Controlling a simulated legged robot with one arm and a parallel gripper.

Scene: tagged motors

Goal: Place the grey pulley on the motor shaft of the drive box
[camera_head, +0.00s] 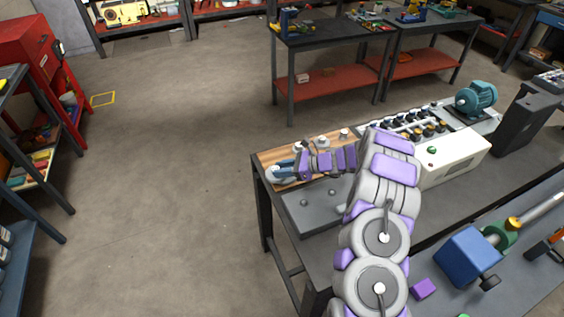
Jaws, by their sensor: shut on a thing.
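My arm reaches over the workbench to its left end. My gripper (283,170), small in this view, is low over the wooden board and shut on a small light grey round part (277,175), which looks like the grey pulley. The fingers partly cover it, and I cannot tell whether it still touches the board. A cream-white box (456,160), which seems to be the drive box, stands right of my arm on the same bench. A teal motor (477,97) is behind it. I cannot make out the motor shaft.
The wooden board (266,158) carries other small pale parts (323,142). A grey metal plate (300,212) lies in front of it. A row of dark knobs (428,130) stands behind my arm. A dark upright case (525,118) is right of the motor. Open floor lies left.

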